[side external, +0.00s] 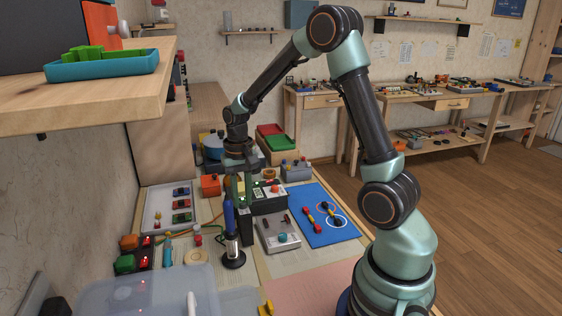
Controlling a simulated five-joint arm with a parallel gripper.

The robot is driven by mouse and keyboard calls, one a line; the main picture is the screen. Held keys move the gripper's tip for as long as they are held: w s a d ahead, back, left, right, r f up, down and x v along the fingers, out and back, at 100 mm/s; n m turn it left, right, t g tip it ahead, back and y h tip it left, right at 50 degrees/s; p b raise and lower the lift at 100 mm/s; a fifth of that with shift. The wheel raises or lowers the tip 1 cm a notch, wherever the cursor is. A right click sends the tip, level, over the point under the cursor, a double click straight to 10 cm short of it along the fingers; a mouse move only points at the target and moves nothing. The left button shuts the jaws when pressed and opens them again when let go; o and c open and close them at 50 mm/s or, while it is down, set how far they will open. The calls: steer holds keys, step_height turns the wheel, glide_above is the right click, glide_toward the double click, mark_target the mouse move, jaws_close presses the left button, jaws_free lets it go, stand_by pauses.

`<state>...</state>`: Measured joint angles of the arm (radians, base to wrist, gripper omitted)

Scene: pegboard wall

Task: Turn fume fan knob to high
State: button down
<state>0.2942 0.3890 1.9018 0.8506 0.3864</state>
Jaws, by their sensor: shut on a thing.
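My gripper (246,194) points straight down over the middle of the bench, at the left end of a dark box (270,203) with small green and red lights, which seems to be the fume fan. Its fingers are shut on what seems to be the fume fan knob. The knob is hidden by the fingers, so its setting cannot be read.
A soldering iron with a blue handle (229,216) stands upright close in front. A grey box with a teal knob (282,238) and a blue mat (322,228) lie to the right. A tray of small parts (158,222) is left. A wooden shelf (120,98) overhangs the upper left.

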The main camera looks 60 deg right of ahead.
mark_target(243, 202)
steer(key=m, duration=0.5)
steer(key=shift+m, duration=0.3)
steer(key=shift+r+m, duration=0.1)
steer(key=shift+m, duration=2.1)
steer(key=c, duration=0.7)
jaws_free()
step_height(243, 202, up, 12)
